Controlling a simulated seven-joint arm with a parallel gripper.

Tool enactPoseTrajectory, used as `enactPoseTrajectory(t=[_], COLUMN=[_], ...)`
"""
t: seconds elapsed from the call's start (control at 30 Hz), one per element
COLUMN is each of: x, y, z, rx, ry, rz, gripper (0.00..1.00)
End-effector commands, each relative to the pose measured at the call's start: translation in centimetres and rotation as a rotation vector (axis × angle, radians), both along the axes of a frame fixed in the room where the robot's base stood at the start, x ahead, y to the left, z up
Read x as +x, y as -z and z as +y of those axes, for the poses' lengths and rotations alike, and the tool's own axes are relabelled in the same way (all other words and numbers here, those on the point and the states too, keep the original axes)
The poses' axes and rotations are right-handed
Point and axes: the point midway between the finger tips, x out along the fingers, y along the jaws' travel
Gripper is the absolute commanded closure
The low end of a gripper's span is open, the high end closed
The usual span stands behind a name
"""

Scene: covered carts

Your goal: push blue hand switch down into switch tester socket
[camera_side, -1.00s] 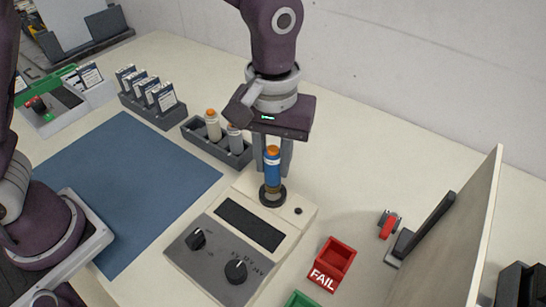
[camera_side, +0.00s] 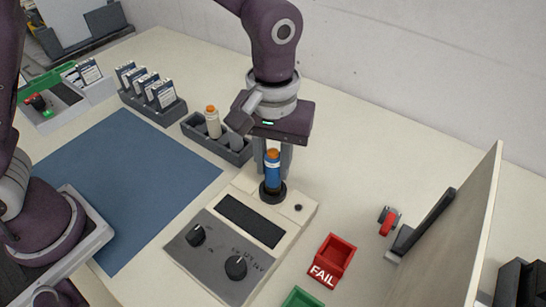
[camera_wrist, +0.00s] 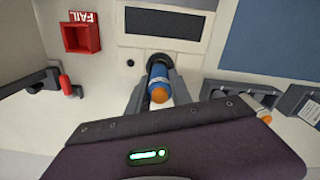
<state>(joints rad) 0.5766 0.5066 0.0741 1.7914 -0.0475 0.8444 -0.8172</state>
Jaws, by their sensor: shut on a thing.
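The blue hand switch (camera_side: 272,172) has an orange top and stands upright in the dark round socket (camera_side: 272,193) of the switch tester (camera_side: 228,243). Its lower end is hidden inside the socket ring. My gripper (camera_side: 279,165) is above the tester's back part, with its fingers shut on the blue hand switch. In the wrist view the blue hand switch (camera_wrist: 158,82) sits between the two fingers, its orange end toward the camera, and the socket (camera_wrist: 159,60) shows behind it.
A red FAIL bin (camera_side: 332,262) and a green bin (camera_side: 301,300) stand right of the tester. A dark rack (camera_side: 232,151) with a cream switch (camera_side: 212,122) stands behind left. A blue mat (camera_side: 130,190) lies left. An upright panel (camera_side: 455,235) bounds the right.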

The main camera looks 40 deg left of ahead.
Motion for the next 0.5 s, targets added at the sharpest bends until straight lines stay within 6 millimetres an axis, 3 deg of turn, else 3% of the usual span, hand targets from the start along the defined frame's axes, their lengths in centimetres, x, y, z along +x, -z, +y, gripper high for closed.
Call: enactPoseTrajectory(t=[0.5], x=[0.0], y=[1.3], z=[0.0], rx=[0.001], ry=[0.000], rz=[0.001], gripper=[1.00])
